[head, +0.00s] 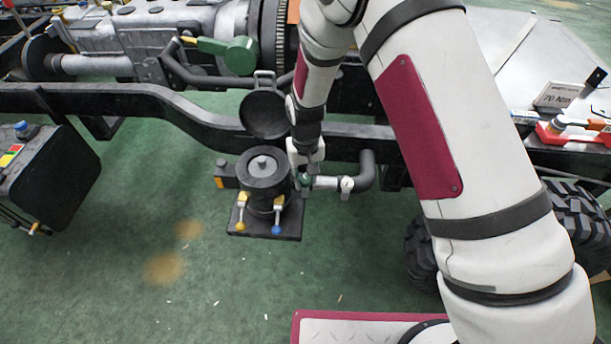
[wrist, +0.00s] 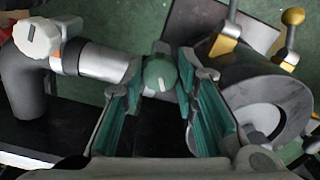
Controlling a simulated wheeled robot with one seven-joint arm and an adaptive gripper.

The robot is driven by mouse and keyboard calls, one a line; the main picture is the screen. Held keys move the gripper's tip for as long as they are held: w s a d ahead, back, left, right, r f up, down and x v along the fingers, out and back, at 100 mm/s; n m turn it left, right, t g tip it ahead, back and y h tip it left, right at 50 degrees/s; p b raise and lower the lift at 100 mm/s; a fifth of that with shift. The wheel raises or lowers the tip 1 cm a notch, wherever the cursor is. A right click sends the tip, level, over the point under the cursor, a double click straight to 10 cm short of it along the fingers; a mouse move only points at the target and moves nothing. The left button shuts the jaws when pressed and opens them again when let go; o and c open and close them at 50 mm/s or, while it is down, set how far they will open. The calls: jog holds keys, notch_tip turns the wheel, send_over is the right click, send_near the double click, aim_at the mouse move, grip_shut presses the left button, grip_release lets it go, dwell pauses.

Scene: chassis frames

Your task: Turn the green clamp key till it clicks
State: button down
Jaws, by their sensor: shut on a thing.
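The green clamp key (wrist: 160,74) has a rounded knob with a pale mark on it. It sits at the end of a silver pipe (wrist: 104,66), beside a dark round housing (wrist: 262,100). My gripper (wrist: 160,84) has its teal-lined fingers on both sides of the key, shut on it. In the head view my gripper (head: 305,166) reaches down to the key, right of the black canister (head: 263,172). The key is mostly hidden there, with only a little green (head: 305,181) showing.
A white knob (wrist: 37,38) stands on the pipe by a dark bent hose. A dark frame rail (head: 190,108) runs behind. The green floor at the front left is clear.

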aim_at(306, 179)
dwell(0.3)
jog(key=c, duration=1.2)
grip_release()
jog(key=shift+c, duration=0.2)
notch_tip(306, 179, up, 12)
